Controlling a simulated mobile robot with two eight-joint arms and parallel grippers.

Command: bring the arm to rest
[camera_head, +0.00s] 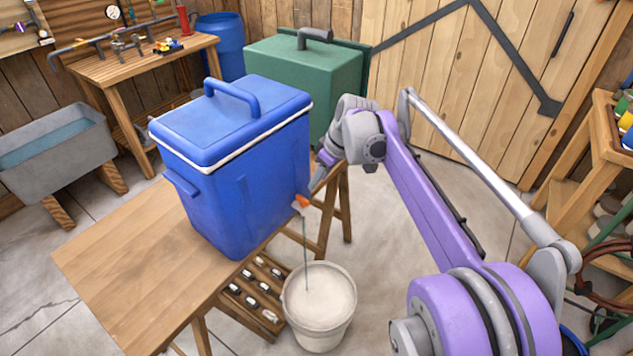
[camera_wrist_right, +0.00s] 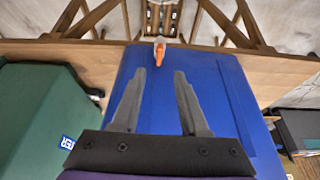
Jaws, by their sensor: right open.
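My right gripper (camera_head: 315,186) is beside the right-hand face of a blue cooler (camera_head: 233,175), just above its orange tap (camera_head: 301,202). In the right wrist view the two grey fingers (camera_wrist_right: 160,73) are apart with nothing between them. The orange tap (camera_wrist_right: 160,52) shows just beyond the fingertips, apart from them in the picture. A thin dark stream runs from the tap down into a pale bucket (camera_head: 318,330) on the floor. My left gripper is not in view.
The lidded cooler stands on a wooden table (camera_head: 120,262). A green box (camera_head: 305,78) stands behind it. A rack of small items (camera_head: 258,290) sits low beside the bucket. A grey trough (camera_head: 60,165) is at left, shelving (camera_head: 590,170) at right. Open floor shows behind my arm.

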